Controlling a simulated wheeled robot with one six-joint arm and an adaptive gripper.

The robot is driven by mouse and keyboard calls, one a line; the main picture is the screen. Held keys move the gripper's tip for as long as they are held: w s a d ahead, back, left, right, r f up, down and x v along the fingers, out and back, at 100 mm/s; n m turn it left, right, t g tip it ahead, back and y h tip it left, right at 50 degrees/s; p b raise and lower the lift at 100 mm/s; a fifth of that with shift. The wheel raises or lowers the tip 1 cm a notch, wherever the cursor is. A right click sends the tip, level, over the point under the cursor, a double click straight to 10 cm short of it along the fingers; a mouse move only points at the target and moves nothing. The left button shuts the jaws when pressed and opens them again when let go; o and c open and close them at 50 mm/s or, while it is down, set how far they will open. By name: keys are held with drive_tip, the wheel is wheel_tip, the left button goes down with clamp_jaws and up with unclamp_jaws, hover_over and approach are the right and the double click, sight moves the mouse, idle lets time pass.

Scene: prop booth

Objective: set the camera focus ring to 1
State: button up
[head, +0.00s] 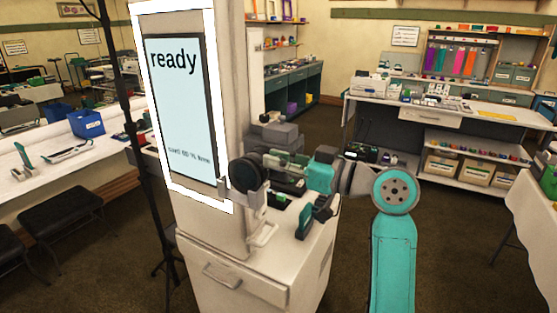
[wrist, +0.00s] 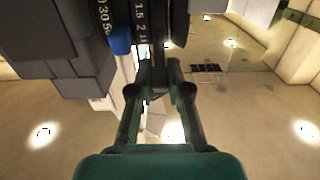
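The camera lens is a dark cylinder (head: 245,173) mounted at the right edge of the white booth. In the wrist view its black focus ring (wrist: 138,18) fills the top middle, with white figures such as 30, 1.5 and 2 showing. A blue tab (wrist: 120,40) sticks out from the ring's lower left, left of my fingertips. Whether the tips touch the ring cannot be told. In the head view my gripper (head: 276,165) is right of the lens.
The booth screen (head: 182,105) reads "ready" above a smaller, hard-to-read line. A white drawer cabinet (head: 250,285) stands beneath the lens, with a dark green and black device (head: 308,218) on top. Grey blocks (head: 274,135) sit behind the gripper. A black pole (head: 135,130) stands left.

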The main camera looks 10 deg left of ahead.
clamp_jaws()
drive_tip(key=shift+s+d+f, duration=0.1)
drive_tip(key=shift+d+f, duration=0.15)
drive_tip(key=shift+f, duration=0.3)
drive_tip(key=o, duration=0.7)
unclamp_jaws()
drive_tip(key=shift+d, duration=0.1)
drive_tip(key=v, duration=1.1)
drive_tip(key=shift+s+d+r, duration=0.1)
drive_tip(key=shift+s+d, duration=0.05)
drive_tip(key=shift+d, duration=0.25)
drive_tip(key=shift+c, duration=0.2)
